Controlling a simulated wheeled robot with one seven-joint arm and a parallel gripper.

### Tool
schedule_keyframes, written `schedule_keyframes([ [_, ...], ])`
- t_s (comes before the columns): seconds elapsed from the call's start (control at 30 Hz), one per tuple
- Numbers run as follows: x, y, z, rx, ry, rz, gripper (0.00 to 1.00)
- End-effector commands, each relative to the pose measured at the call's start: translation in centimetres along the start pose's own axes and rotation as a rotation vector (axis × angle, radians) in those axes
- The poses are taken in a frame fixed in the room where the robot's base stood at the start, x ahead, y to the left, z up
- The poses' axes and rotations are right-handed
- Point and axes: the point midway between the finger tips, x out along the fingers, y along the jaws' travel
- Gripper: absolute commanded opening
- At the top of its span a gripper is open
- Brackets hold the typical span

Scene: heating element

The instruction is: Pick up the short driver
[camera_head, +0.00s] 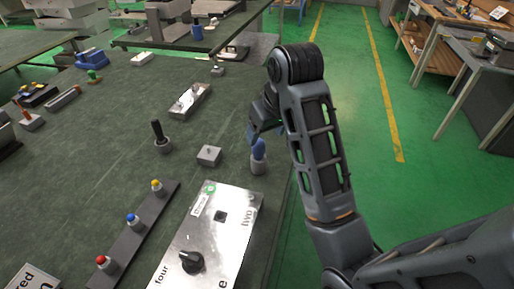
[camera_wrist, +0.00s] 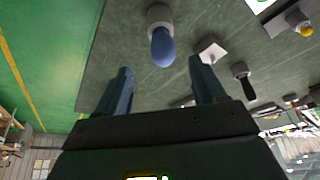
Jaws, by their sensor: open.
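A short driver with a blue handle (camera_head: 259,149) stands upright in a grey round holder (camera_head: 258,167) near the table's right edge. In the wrist view the blue handle (camera_wrist: 162,48) shows ahead of my fingertips, between the lines of the two fingers. My gripper (camera_head: 262,133) is beside and slightly above the handle in the head view; contact cannot be told there. In the wrist view my gripper (camera_wrist: 160,66) is open, with nothing between its fingers. A black-handled tool (camera_head: 158,132) stands in another grey holder (camera_head: 163,147) to the left.
A small grey block (camera_head: 209,156) sits left of the blue driver. A metal panel with a black knob (camera_head: 192,262) and a strip with coloured buttons (camera_head: 133,220) are nearer. A grey plate (camera_head: 188,101) lies farther back. Green floor (camera_head: 365,110) is right of the table.

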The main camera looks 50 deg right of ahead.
Motion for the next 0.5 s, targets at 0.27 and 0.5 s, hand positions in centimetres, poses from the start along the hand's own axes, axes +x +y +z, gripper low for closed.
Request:
schedule_keyframes([
  [0.27,2.2,-0.1,0.1,-0.001,0.003,0.0,0.69],
  [0.5,3.7,-0.2,0.2,-0.002,0.002,0.0,0.69],
])
